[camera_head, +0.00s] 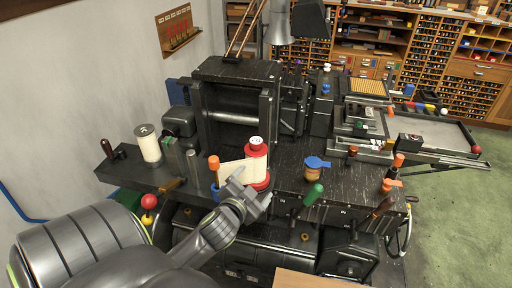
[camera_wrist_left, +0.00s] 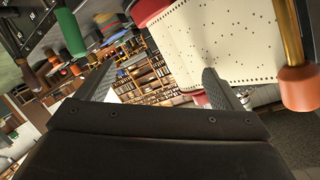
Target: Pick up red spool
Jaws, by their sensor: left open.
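The red spool (camera_head: 257,150) stands upright on the dark machine's front ledge, with a red top, a pale middle and a red base flange. A cream perforated paper strip (camera_head: 231,173) reaches left from it. My left gripper (camera_head: 246,186) is at the spool's lower front side and hides part of it. In the left wrist view my gripper (camera_wrist_left: 158,82) has its fingers spread with nothing clearly between them. The paper (camera_wrist_left: 225,40) and a red edge of the spool (camera_wrist_left: 150,10) show above the fingers. My right gripper is not in view.
An orange-handled post (camera_head: 214,163) stands just left of the paper. A white spool (camera_head: 148,145) is farther left. A blue-lidded jar (camera_head: 314,168) and a green handle (camera_head: 313,195) stand to the right. A red knob (camera_head: 149,202) is near my left arm.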

